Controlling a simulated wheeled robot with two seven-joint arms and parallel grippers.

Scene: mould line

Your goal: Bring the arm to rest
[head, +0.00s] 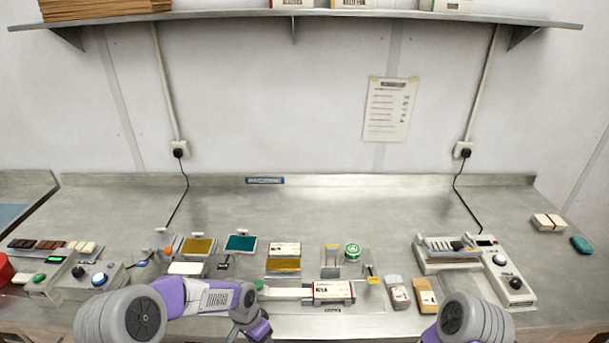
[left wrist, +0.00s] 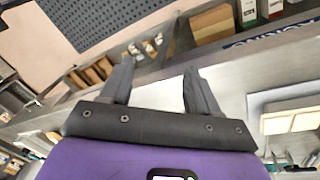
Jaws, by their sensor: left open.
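My left arm comes in from the left in the head view, bent low over the front edge of the bench. The left wrist view shows my left gripper (left wrist: 157,68) open, its two dark fingers apart with nothing between them. The fingertips touch nothing that I can see. In the head view only a grey joint of my right arm (head: 463,318) shows at the bottom; the right gripper is out of frame.
The steel bench (head: 330,207) is clear along its back. Near my left arm are a gold tray (head: 198,246), a teal tray (head: 241,243) and a boxed carton (head: 334,291). A white machine (head: 512,284) stands at right. A shelf (head: 295,14) runs above.

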